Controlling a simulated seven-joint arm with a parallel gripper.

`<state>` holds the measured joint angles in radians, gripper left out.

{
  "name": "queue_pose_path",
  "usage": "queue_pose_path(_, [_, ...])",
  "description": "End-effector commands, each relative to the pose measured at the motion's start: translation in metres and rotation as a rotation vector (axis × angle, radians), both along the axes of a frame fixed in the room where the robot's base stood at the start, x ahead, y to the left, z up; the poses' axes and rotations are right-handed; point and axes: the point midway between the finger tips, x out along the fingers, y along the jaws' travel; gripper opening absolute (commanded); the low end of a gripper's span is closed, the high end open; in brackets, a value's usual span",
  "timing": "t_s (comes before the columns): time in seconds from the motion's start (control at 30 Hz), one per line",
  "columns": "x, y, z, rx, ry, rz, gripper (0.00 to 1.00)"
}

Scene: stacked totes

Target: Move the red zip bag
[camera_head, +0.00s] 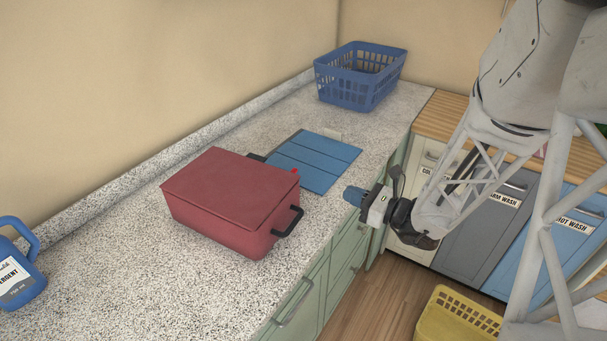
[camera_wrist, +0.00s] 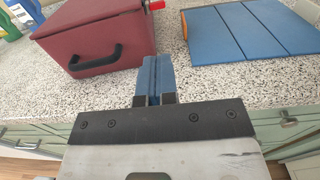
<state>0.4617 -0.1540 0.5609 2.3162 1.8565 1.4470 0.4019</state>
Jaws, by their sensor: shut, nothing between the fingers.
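The red zip bag (camera_head: 232,198) is a boxy maroon case with a flat lid and a black handle (camera_head: 288,222) on its front right side. It stands upright and closed on the speckled counter. In the wrist view the bag (camera_wrist: 93,35) is at the upper left, with its handle (camera_wrist: 97,62) facing me. A small bright red piece (camera_head: 295,171) shows at its right edge. My gripper (camera_head: 352,195) is to the right of the bag, off the counter's front edge and apart from the bag. Its blue fingers (camera_wrist: 154,72) are shut together and empty.
A blue folded board (camera_head: 315,160) lies behind the bag. A blue basket (camera_head: 360,78) stands at the counter's far end. A blue detergent jug (camera_head: 18,265) is at the left. Labelled wash bins (camera_head: 485,225) and a yellow basket (camera_head: 455,320) are at the right. Bare counter lies in front of the bag.

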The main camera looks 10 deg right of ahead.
Motion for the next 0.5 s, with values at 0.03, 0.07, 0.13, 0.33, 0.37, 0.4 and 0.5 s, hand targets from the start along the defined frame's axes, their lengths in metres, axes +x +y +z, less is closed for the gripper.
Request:
queue_pose_path(0.03, [-0.0001, 0.0001, 0.0001, 0.000, 0.000, 0.000, 0.00])
queue_pose_path(0.07, [0.0000, 0.0001, 0.0001, 0.000, 0.000, 0.000, 0.00])
queue_pose_path(0.13, [0.0001, 0.0003, 0.0001, -0.001, -0.001, 0.001, 0.00])
queue_pose_path(0.33, [0.0028, 0.0030, 0.0002, -0.001, 0.000, 0.001, 0.00])
queue_pose_path(0.37, [0.0035, 0.0037, 0.0002, -0.001, 0.000, 0.001, 0.00])
queue_pose_path(0.4, [0.0047, 0.0048, 0.0002, -0.001, 0.000, 0.001, 0.00])
queue_pose_path(0.5, [0.0084, 0.0089, 0.0003, -0.002, -0.001, 0.002, 0.00])
